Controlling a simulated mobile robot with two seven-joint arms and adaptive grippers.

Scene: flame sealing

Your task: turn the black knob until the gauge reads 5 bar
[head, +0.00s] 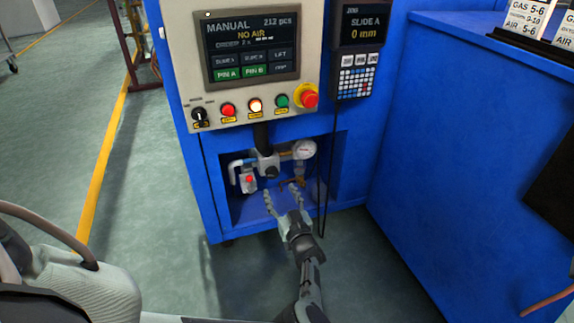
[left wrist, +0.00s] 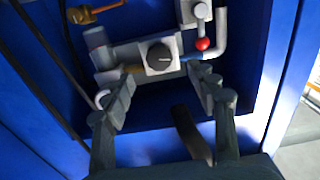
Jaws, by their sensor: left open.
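The black knob (head: 271,172) sits on a grey regulator block in the recess of the blue machine. In the left wrist view the knob (left wrist: 159,56) shows face on, with a pointer mark. The white round gauge (head: 304,149) is up and right of the knob in the head view; its reading is too small to make out. My left gripper (head: 281,191) is open and empty in front of the recess. In the left wrist view its fingertips (left wrist: 165,78) stand apart on either side of the knob, not visibly touching it. My right gripper is not in view.
A red-ended valve lever (head: 250,179) is left of the knob, and a brass fitting (head: 292,182) is below right. Black cables hang at the recess's right. The control panel (head: 252,45) above reads "NO AIR". A blue cabinet (head: 450,150) stands to the right.

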